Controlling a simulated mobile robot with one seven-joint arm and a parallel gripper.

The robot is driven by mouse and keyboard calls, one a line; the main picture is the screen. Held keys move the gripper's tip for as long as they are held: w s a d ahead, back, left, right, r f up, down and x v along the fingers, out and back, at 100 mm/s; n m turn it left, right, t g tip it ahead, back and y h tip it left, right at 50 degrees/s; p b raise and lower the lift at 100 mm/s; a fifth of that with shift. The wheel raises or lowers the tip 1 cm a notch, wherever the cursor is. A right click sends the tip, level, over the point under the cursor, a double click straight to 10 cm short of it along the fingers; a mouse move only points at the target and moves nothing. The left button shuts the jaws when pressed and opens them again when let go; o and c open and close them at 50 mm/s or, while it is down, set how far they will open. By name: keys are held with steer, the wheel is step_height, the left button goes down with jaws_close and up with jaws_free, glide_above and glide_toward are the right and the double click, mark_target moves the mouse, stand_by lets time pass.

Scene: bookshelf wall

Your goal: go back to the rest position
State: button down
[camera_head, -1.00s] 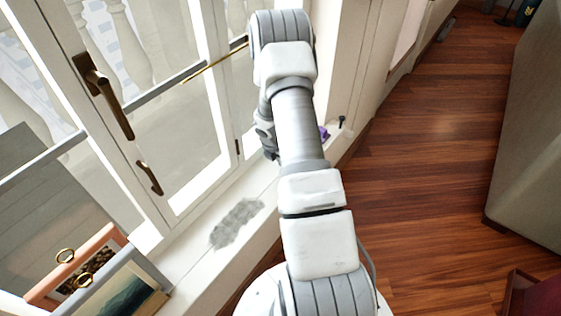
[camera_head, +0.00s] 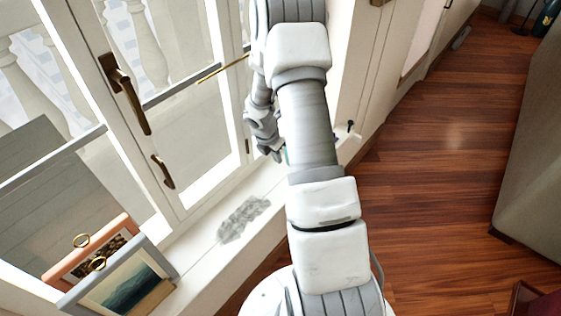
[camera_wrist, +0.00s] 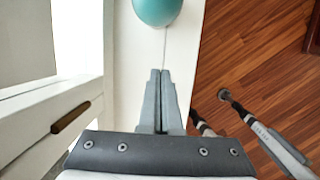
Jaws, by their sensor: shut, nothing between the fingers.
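My gripper (camera_wrist: 161,74) shows in the wrist view with its two grey fingers closed together and nothing between them. It points along the white window sill (camera_wrist: 186,50). A teal rounded thing (camera_wrist: 157,10) lies beyond the fingertips, apart from them and cut off by the top edge. In the head view my arm stretches up the picture, and my gripper is largely hidden beside it, low over the sill.
Window panes with brass handles (camera_head: 126,92) stand close on the left. Two framed pictures lean at the lower left, the nearer with a grey frame (camera_head: 166,262). A grey patch (camera_head: 243,218) marks the sill.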

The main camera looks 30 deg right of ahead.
steer(key=s+a+r+m+t+p, duration=0.1)
steer(key=s+a+r+m, duration=0.15)
steer(key=r, duration=0.65)
steer(key=s+a+r+m+p, duration=0.1)
steer(key=a+r+m, duration=0.25)
steer(key=r, duration=0.55)
steer(key=s+a+r+m+t+p, duration=0.15)
steer(key=r+m, duration=0.25)
steer(key=r, duration=0.5)
steer(key=s+a+r+m+t+y+p, duration=0.1)
steer(key=s+a+r+m+p, duration=0.1)
steer(key=s+a+r+m, duration=0.4)
steer(key=s+a+r+m+t+y+p, duration=0.1)
steer(key=s+a+r+m+y, duration=0.1)
steer(key=s+a+r+m, duration=0.3)
steer(key=s+a+r, duration=0.1)
steer(key=s+r, duration=0.2)
steer(key=s, duration=0.4)
steer(key=shift+a+r+m+p, duration=0.35)
steer(key=shift+a+r+m, duration=0.05)
